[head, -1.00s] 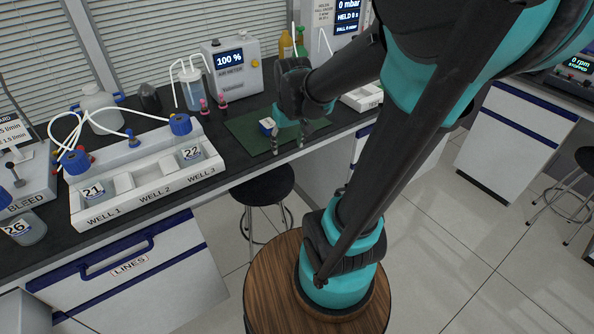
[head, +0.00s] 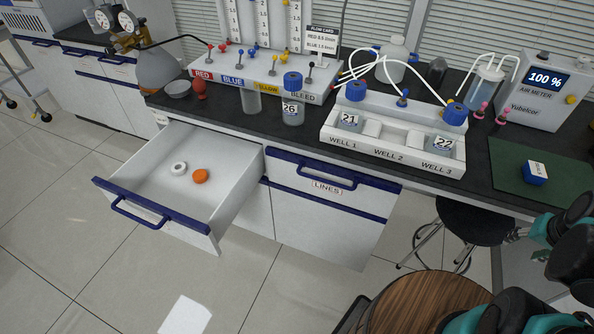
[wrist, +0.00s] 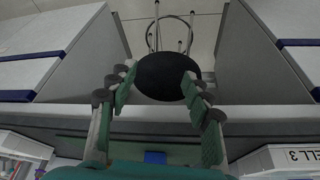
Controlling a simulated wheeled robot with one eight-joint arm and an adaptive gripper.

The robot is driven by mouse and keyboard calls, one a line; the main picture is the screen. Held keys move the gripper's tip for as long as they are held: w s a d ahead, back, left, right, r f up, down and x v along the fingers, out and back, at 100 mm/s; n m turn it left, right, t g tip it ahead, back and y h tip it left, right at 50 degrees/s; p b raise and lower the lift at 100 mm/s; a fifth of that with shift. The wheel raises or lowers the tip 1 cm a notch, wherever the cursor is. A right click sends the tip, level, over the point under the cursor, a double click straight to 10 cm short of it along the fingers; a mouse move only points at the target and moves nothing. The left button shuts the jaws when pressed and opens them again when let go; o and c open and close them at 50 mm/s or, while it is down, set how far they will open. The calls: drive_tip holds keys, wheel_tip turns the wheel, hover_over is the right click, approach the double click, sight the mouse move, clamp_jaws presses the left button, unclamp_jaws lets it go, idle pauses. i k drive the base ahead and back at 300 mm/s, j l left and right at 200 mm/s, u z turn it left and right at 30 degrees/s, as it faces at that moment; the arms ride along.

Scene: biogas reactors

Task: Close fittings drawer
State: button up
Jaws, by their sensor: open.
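An open drawer (head: 232,205) sticks out from the bench at the left in the head view. It is white inside, with a blue-topped front and a blue handle (head: 140,214).
The shut LINES drawer (head: 327,188) is right of the open one. A black stool (head: 470,222) and a round wooden top (head: 425,303) stand before the bench. A white well rack (head: 395,155), a bottle (head: 292,108) and a blue box (head: 535,174) are on it.

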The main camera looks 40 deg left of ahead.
sight(145, 191)
drive_tip(key=u, duration=3)
drive_tip(key=k, duration=0.3)
drive_tip(key=j, duration=0.1)
